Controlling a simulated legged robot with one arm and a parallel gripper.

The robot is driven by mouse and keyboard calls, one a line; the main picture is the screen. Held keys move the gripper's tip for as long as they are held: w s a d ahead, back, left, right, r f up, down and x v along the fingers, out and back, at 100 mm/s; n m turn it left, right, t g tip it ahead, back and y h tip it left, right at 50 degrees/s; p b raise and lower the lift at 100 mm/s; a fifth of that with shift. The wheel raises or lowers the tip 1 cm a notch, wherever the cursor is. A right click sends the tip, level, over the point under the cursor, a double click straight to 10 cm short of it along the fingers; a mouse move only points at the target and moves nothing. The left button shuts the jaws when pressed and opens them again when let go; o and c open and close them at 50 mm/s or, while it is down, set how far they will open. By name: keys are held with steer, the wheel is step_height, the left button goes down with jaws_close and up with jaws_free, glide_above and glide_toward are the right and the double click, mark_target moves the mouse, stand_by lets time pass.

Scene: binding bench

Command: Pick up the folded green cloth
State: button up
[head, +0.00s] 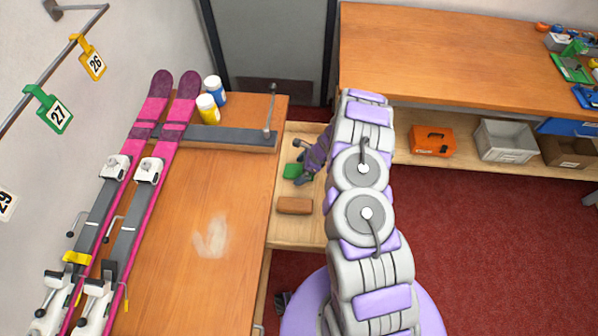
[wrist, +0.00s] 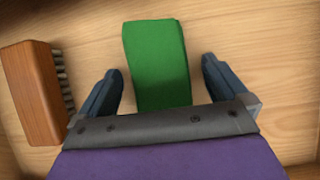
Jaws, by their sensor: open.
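The folded green cloth (wrist: 156,62) lies flat on a light wooden surface in the wrist view. It also shows as a small green patch (head: 292,171) in the head view, partly hidden by my gripper. My gripper (wrist: 160,80) is open, with one dark finger on each side of the cloth and a gap on both sides. In the head view my gripper (head: 301,162) reaches down over the low wooden shelf or drawer. I cannot tell how high the fingertips are above the wood.
A wooden-backed brush (wrist: 34,92) lies close left of the left finger; it also shows in the head view (head: 294,205). The bench (head: 190,210) with pink skis (head: 150,140) and two bottles (head: 208,106) stands left. An orange box (head: 432,141) sits under the back bench.

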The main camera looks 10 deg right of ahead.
steer(key=shift+c, duration=0.5)
steer(key=c, duration=0.9)
steer(key=shift+r, duration=0.15)
step_height(320, 180, up, 18)
steer(key=p, duration=0.4)
